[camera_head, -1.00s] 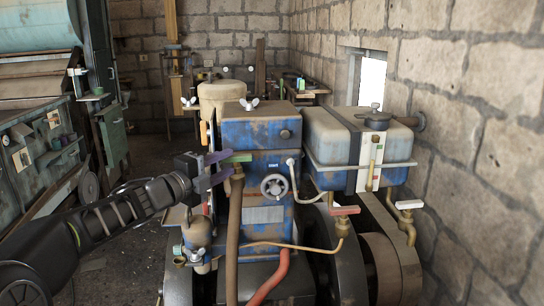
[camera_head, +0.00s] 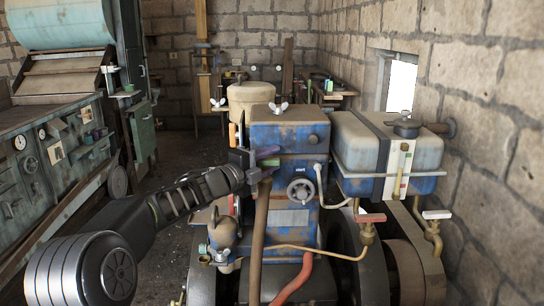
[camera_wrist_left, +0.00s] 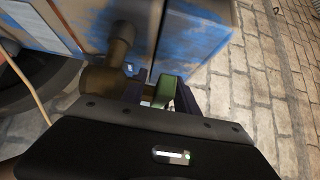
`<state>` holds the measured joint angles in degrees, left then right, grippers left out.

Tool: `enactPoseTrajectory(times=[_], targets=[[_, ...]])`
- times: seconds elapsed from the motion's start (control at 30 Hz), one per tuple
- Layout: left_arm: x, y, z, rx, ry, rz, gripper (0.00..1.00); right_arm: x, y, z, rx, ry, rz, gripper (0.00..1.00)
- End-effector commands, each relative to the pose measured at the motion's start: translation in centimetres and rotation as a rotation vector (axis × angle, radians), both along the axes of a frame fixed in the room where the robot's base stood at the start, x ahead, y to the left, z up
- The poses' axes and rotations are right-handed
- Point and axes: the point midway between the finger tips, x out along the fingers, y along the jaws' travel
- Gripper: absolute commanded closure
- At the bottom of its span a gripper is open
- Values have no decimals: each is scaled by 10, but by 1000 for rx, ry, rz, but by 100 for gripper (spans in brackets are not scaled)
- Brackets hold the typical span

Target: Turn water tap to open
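The water tap has a green handle (camera_head: 269,162) on a brown body at the top of a brown hose, beside the blue engine block. My left gripper (camera_head: 266,163) is at this handle, with its purple fingers on either side of it. In the left wrist view the green handle (camera_wrist_left: 165,92) sits between the fingers (camera_wrist_left: 160,95), nearer the right one. A gap shows on its left side, so the gripper looks open around it. The brown tap body (camera_wrist_left: 112,62) shows just left of it. My right gripper is not in view.
The blue engine block (camera_head: 290,140) with a handwheel (camera_head: 300,191) stands right of the tap. A tank (camera_head: 390,155) and taps with a red handle (camera_head: 370,218) and a white handle (camera_head: 436,214) are further right. A workbench (camera_head: 50,160) lines the left; floor between is clear.

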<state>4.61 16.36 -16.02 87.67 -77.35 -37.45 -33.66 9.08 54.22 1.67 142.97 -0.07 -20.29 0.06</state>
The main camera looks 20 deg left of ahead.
Motion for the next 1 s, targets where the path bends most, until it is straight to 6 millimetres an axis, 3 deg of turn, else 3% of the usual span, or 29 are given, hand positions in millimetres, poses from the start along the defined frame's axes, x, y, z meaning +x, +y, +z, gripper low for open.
enactPoseTrajectory(times=[0.33,0.8,1.0], targets=[[6,-2,0,0,0,1,64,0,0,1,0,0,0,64],[6,-2,0,0,0,0,100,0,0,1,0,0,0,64],[6,-2,0,-1,0,0,100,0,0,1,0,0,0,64]])
